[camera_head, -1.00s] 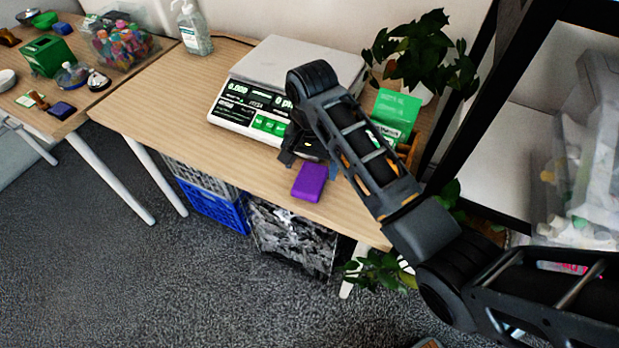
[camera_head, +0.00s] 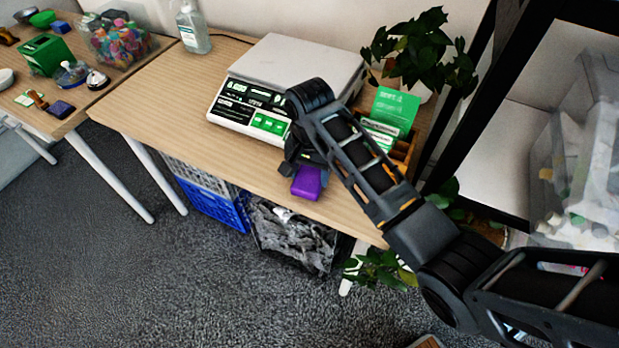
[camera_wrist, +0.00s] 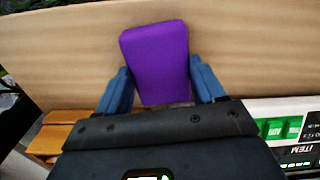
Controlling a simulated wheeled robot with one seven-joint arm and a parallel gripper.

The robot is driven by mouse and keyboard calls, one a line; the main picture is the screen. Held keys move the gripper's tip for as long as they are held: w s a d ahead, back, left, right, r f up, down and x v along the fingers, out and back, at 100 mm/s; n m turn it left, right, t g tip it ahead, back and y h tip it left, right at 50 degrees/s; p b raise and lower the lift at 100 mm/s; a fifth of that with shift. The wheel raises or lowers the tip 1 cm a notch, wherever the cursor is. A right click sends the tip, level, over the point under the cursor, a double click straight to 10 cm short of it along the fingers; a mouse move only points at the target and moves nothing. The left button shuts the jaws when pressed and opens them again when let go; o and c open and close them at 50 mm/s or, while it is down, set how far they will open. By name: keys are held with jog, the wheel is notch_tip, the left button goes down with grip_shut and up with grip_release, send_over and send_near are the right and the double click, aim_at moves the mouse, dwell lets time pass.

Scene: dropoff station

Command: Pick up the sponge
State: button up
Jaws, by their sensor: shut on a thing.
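The sponge (camera_head: 308,184) is a purple block at the front edge of the wooden table, below the scale. In the wrist view the sponge (camera_wrist: 156,60) stands between the two blue fingers of my gripper (camera_wrist: 158,92). The fingers are shut on its two sides. In the head view my gripper (camera_head: 308,172) reaches down over the sponge, and my wrist hides part of it. I cannot tell whether the sponge is clear of the tabletop.
A white scale (camera_head: 250,108) with green keys stands just behind my gripper. A green card (camera_head: 395,108) in a wooden holder and a potted plant (camera_head: 420,50) are to the right. A black frame (camera_head: 500,95) stands further right. The table (camera_head: 160,95) is clear on the left.

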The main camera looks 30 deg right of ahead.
aim_at(309, 176)
jog(key=shift+c, duration=1.3)
jog(key=shift+r, duration=0.55)
notch_tip(309, 176, up, 3)
jog(key=shift+f, duration=0.2)
jog(key=s+d+r+p, duration=0.4)
jog(key=d+r, duration=0.3)
jog(key=d, duration=0.3)
jog(key=shift+s+d+r, duration=0.15)
jog(key=shift+s+d, duration=0.05)
jog(key=shift+s, duration=0.45)
